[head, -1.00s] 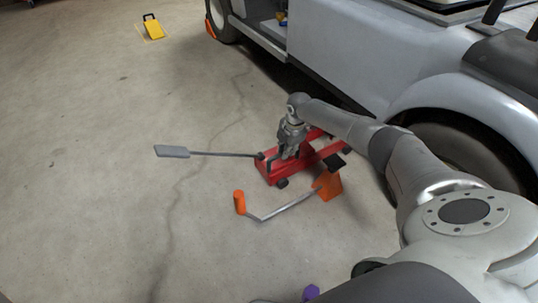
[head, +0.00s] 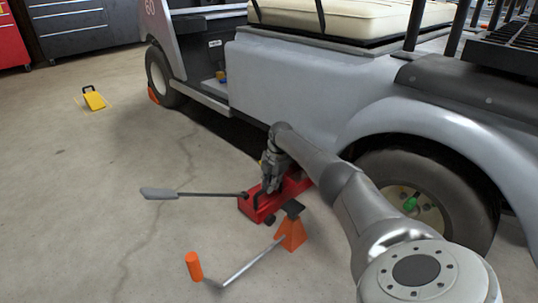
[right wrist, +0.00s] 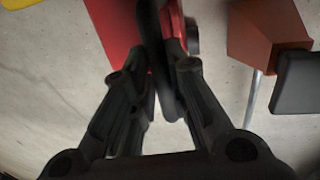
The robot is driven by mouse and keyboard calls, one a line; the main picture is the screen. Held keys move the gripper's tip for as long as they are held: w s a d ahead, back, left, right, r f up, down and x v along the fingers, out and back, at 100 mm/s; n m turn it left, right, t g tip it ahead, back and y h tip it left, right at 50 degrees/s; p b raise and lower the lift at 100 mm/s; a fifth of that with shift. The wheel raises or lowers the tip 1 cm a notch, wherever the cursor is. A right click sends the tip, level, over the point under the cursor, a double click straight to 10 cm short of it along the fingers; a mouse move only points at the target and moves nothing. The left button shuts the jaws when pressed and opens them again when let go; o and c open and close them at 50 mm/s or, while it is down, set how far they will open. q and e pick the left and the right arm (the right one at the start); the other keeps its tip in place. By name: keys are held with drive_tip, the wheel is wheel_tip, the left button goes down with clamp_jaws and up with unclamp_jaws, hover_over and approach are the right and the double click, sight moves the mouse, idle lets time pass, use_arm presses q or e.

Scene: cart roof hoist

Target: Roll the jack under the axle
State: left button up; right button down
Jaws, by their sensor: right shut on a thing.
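The red jack (head: 256,210) sits on the floor beside the cart (head: 290,85), in front of its rear wheel (head: 425,205). Its long lever with a grey end (head: 160,193) points left, away from the cart. My right gripper (head: 268,186) reaches down onto the jack. In the right wrist view, its fingers (right wrist: 165,70) are shut on a dark upright part over the red jack body (right wrist: 115,28). The axle is hidden under the cart's body. My left gripper is out of view.
An orange stand with a black top (head: 291,233) stands close to the jack's near side. The floor at left is open.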

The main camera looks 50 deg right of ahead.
drive_tip(key=shift+s+f, duration=0.1)
drive_tip(key=shift+s, duration=0.05)
drive_tip(key=c, duration=1.4)
unclamp_jaws()
drive_tip(key=r, duration=0.4)
drive_tip(key=s+r, duration=0.1)
drive_tip(key=r, duration=0.3)
drive_tip(key=s+r, duration=0.1)
drive_tip(key=r, duration=0.3)
drive_tip(key=shift+s, duration=0.1)
